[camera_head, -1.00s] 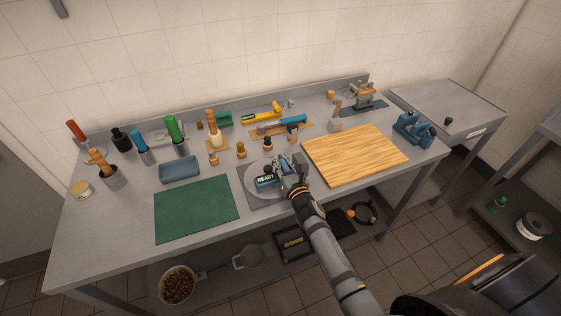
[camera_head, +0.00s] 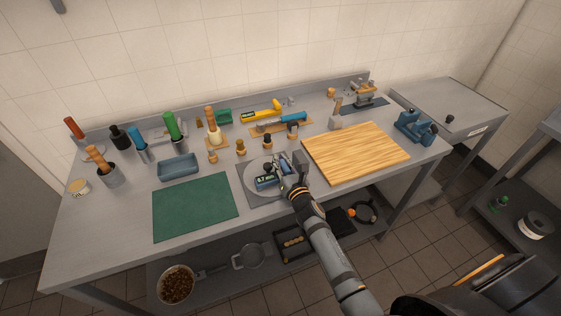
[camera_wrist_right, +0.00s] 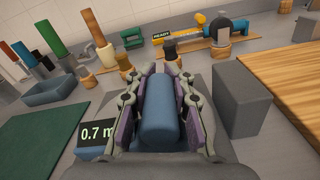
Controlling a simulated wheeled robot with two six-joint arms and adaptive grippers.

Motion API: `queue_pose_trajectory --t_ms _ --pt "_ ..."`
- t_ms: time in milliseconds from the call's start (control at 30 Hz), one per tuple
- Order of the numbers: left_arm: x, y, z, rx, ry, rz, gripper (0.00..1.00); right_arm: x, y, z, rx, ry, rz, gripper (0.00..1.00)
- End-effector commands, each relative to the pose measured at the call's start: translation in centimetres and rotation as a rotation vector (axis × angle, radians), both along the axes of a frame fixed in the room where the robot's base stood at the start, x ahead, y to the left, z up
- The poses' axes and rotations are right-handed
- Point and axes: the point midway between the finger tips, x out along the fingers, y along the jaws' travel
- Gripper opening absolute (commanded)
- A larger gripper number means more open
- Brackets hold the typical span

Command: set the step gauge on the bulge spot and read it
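The step gauge (camera_head: 266,182) is a blue device with a dark display. It sits on or just above a round grey plate (camera_head: 252,186), on a darker grey mat. In the right wrist view its display (camera_wrist_right: 97,133) reads "0.7 m", with the rest of the unit cut off. My right gripper (camera_head: 284,168) is over the plate. Its fingers (camera_wrist_right: 157,95) are closed on both sides of the gauge's blue grip (camera_wrist_right: 158,115). The bulge spot cannot be made out; the gauge and gripper cover part of the plate. My left gripper is not in view.
A grey block (camera_head: 300,160) stands right beside the gripper. A wooden board (camera_head: 355,152) lies to the right and a green mat (camera_head: 195,208) to the left. Small wooden-handled pieces and a yellow tool (camera_head: 262,114) marked with a display stand behind.

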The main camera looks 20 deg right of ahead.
Motion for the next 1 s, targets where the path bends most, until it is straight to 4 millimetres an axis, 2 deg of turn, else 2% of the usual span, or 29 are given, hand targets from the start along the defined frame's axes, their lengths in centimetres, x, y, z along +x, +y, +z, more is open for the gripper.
queue_pose_trajectory --t_ms 33,167,200,500,1000 --pt "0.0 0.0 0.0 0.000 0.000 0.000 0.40 0.0 0.0 -0.1 0.000 0.001 0.000 0.29" --pt "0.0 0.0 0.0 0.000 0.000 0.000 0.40 0.0 0.0 -0.1 0.000 0.001 0.000 0.46" --pt "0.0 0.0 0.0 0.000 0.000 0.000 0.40 0.0 0.0 -0.1 0.000 0.001 0.000 0.48" --pt "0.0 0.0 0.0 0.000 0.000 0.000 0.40 -0.3 0.0 -0.1 0.000 0.002 0.000 0.48" --pt "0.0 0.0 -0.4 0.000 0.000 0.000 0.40 -4.9 -0.2 -0.1 0.000 0.001 0.000 0.48"
